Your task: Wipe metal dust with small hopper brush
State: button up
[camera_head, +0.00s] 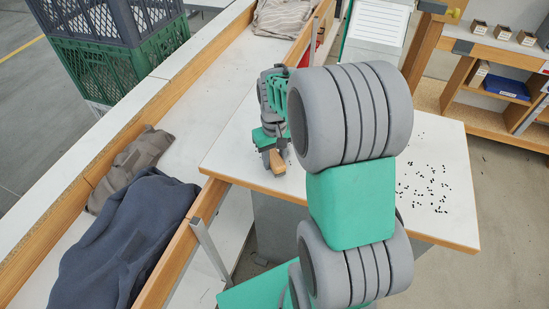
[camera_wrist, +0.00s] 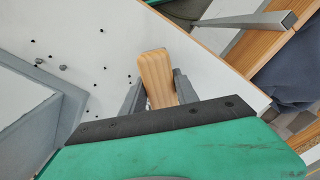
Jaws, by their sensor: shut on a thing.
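My gripper (camera_wrist: 159,80) is shut on a wooden handle, which I take to be the small hopper brush (camera_wrist: 154,64). The handle's rounded end sticks out between the two grey fingers. The brush's bristles are hidden in both views. In the head view my gripper (camera_head: 273,149) is over the left part of the white worktable (camera_head: 236,150), with the wooden handle (camera_head: 277,162) showing below it. Metal dust, seen as black specks (camera_head: 424,187), lies scattered on the right part of the table. Some specks (camera_wrist: 102,70) also show beside the gripper in the wrist view.
A grey block-like fixture (camera_wrist: 35,105) stands close at the left in the wrist view. A wood-edged conveyor with dark cloth (camera_head: 125,240) runs along the left. A shelf (camera_head: 500,75) with small boxes stands at the back right. My arm hides the table's middle.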

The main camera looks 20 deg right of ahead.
jog(key=shift+f+b, duration=0.35)
jog(key=shift+f, duration=0.25)
